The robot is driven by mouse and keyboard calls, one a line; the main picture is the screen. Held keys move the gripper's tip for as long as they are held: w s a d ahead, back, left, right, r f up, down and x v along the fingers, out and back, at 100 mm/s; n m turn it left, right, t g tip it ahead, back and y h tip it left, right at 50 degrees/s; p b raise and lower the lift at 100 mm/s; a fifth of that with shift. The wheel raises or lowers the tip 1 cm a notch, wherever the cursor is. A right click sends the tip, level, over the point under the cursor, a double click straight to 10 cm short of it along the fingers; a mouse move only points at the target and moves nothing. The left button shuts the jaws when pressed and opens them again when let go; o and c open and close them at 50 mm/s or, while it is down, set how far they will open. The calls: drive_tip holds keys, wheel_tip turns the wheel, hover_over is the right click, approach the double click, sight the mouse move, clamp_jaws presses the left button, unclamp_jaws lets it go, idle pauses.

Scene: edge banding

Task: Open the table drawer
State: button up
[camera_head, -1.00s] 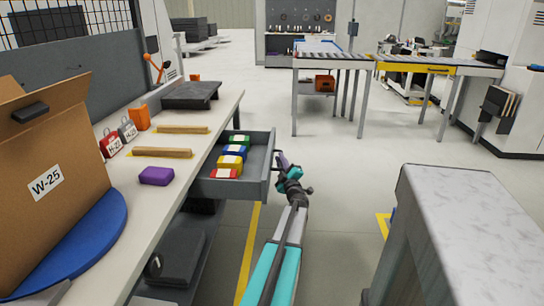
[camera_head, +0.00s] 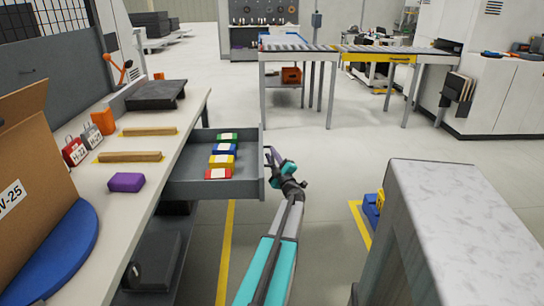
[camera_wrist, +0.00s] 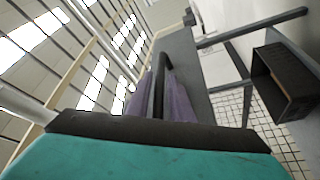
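The grey table drawer (camera_head: 212,189) stands out to the right from under the workbench (camera_head: 130,197), well open in the head view. A row of small green, blue, yellow and red boxes (camera_head: 222,155) lies inside it. My gripper (camera_head: 268,156) is at the drawer's front face, on its outer side. In the wrist view its purple fingers lie on both sides of the dark drawer handle (camera_wrist: 167,64), apparently shut on it. The grey drawer front (camera_wrist: 185,70) is just beyond. The handle is mostly hidden in the head view.
A purple block (camera_head: 126,182), wooden strips (camera_head: 130,156) and a cardboard box (camera_head: 35,190) are on the workbench. A marble-topped counter (camera_head: 455,215) stands at the right.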

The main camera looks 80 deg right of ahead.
drive_tip(key=shift+o, duration=0.6)
drive_tip(key=v, duration=1.3)
drive_tip(key=shift+s+a, duration=0.2)
drive_tip(key=shift+a, duration=0.15)
drive_tip(key=shift+f, duration=0.1)
